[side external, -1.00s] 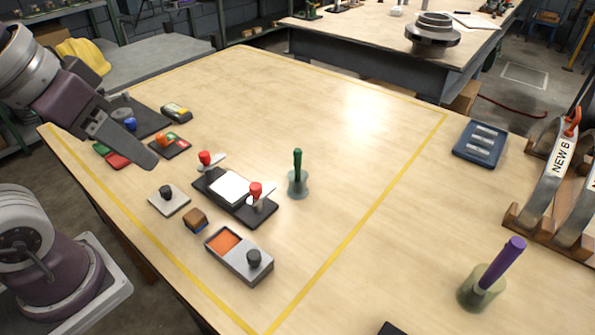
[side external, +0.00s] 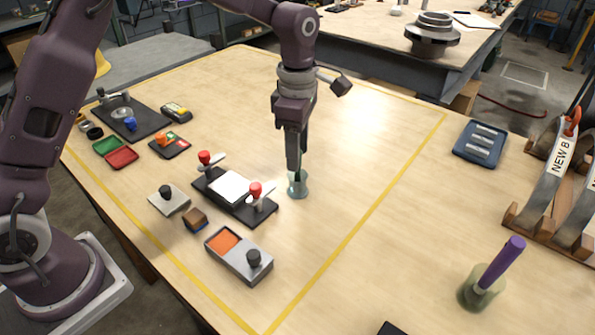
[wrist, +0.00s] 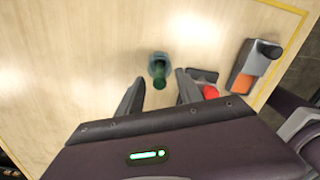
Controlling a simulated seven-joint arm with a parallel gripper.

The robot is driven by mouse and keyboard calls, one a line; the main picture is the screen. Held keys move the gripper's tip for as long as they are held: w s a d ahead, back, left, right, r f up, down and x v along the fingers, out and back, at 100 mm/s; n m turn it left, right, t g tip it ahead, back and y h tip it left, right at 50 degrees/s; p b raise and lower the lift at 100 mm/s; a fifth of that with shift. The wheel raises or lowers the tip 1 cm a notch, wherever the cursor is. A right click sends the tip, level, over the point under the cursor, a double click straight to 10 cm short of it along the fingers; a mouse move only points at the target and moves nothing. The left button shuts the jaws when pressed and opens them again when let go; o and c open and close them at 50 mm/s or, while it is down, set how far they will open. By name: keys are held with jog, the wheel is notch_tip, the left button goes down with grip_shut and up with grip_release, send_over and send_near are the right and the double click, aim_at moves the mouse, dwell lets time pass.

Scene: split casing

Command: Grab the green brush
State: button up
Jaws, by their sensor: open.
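The green brush (wrist: 160,80) stands in a small glass-like cup (side external: 299,190) on the wooden table. In the side view my gripper hides the brush handle. My gripper (side external: 295,168) points down right over the cup. In the wrist view my two fingers are spread apart, and the brush top shows in the gap between them, near the fingertips. The gripper is open; I cannot see either finger touching the brush.
Left of the cup is a black clamp fixture (side external: 213,194) with red-tipped levers, close to my fingers. A grey box (side external: 232,262) with an orange pad lies nearer the front. A purple brush (side external: 502,262) stands in a cup at right.

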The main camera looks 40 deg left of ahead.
jog(key=shift+f, duration=0.75)
grip_shut()
jog(key=shift+r, duration=0.1)
